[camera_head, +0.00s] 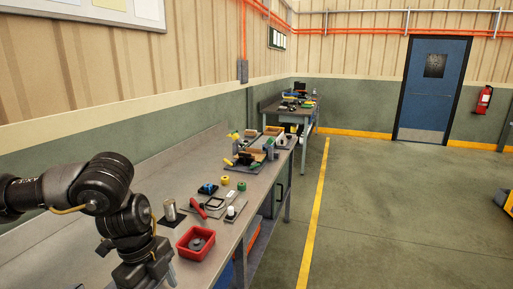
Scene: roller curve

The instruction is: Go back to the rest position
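My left arm comes in from the left over the near end of the workbench (150,190). My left gripper (150,275) points down at the lower edge of the view, left of a red tray (181,252). Its fingers are mostly cut off by the frame edge, so I cannot see whether it is open or holds anything. The red tray has a grey round part (197,243) inside. My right arm and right gripper are not in view.
A metal cylinder (170,210), a red-handled tool (198,209), yellow rolls (225,180) and a white-topped bottle (230,212) lie beyond the tray. Farther along are more tools and a second bench (285,116).

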